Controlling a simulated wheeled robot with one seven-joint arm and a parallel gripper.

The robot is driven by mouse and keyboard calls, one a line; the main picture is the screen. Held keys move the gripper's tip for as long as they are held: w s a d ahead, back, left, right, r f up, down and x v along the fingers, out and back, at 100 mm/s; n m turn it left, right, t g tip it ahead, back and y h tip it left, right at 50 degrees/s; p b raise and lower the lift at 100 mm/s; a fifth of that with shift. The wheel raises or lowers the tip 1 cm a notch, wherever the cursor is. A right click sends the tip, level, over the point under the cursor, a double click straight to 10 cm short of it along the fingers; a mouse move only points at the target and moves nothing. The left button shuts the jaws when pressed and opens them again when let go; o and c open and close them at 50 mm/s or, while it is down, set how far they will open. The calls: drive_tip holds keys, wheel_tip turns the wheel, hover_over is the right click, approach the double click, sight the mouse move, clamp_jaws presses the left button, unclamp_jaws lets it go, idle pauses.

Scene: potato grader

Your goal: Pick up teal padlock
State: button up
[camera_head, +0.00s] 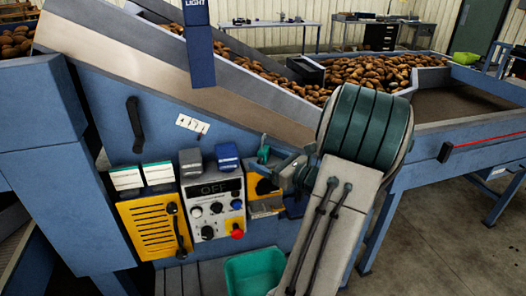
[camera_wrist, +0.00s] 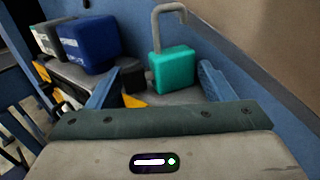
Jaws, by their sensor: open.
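The teal padlock (camera_head: 263,154) stands upright on top of the yellow and grey box at the right end of the control panel. In the wrist view the padlock (camera_wrist: 174,69) has a teal body and a grey shackle that stands up and looks open. My gripper (camera_head: 284,168) is just right of the padlock in the head view. In the wrist view my gripper (camera_wrist: 158,70) has its two blue fingers spread, one on each side of the padlock, with gaps between. It holds nothing. The padlock's lower edge is close to the box top.
A blue block (camera_head: 227,156) and a grey block (camera_head: 190,161) stand left of the padlock; the blue block (camera_wrist: 91,45) is near my left finger. The blue machine wall rises close behind. A teal bin (camera_head: 235,279) is below. Potatoes (camera_head: 365,72) lie on the grader.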

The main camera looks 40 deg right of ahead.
drive_tip(key=shift+w, duration=0.15)
drive_tip(key=c, duration=0.6)
drive_tip(key=shift+r, duration=0.1)
wheel_tip(320, 180, up, 28)
drive_tip(key=shift+f+b, duration=0.1)
drive_tip(key=shift+b, duration=0.2)
idle(0.3)
drive_tip(key=shift+a, duration=0.1)
